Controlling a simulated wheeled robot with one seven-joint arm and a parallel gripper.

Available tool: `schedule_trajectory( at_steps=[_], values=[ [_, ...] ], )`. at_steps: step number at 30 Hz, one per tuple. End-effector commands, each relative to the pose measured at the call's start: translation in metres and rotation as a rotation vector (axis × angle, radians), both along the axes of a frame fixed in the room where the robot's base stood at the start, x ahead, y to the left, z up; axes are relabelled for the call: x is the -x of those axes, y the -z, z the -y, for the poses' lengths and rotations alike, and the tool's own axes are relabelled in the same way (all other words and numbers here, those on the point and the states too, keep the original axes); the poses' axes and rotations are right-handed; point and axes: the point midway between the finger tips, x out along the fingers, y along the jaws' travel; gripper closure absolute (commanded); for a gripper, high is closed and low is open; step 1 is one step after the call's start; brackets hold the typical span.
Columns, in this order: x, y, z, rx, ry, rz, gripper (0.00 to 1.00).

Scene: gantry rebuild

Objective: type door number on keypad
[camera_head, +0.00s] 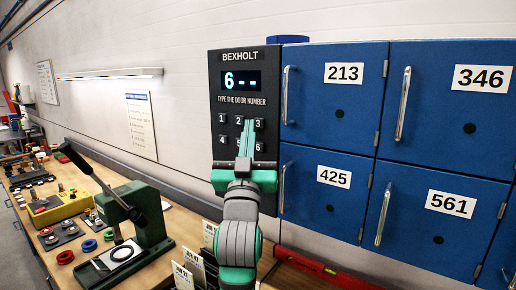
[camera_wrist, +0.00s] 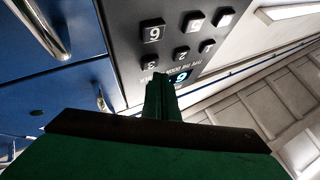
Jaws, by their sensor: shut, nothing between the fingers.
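The black BEXHOLT keypad (camera_head: 216,93) stands on the wall beside the lockers. Its display (camera_head: 240,80) reads 6 followed by two dashes. Keys 1, 2, 3, 4 and 6 show, key 5 is partly covered, and any lower keys are hidden behind my arm. My gripper (camera_head: 248,124) is shut and empty, its fingertips in front of the keypad between keys 2 and 3. In the wrist view, the fingertips (camera_wrist: 159,80) overlap the area by key 3 and the display; contact cannot be told. Key 6 (camera_wrist: 153,32) is clear there.
Blue locker doors 213 (camera_head: 333,98), 346 (camera_head: 446,108), 425 (camera_head: 328,204) and 561 (camera_head: 434,223) are closed, with protruding handles. A green press (camera_head: 150,222) stands on the wooden bench at left. Paper cards (camera_head: 194,262) and a red level (camera_head: 322,271) sit below the keypad.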

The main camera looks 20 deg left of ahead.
Motion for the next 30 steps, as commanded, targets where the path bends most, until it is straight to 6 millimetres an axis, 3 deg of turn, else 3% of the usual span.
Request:
schedule_trajectory(
  at_steps=[30],
  values=[
    [-0.0087, 0.0000, 0.0032, 0.000, 0.000, 0.000, 1.00]
  ],
)
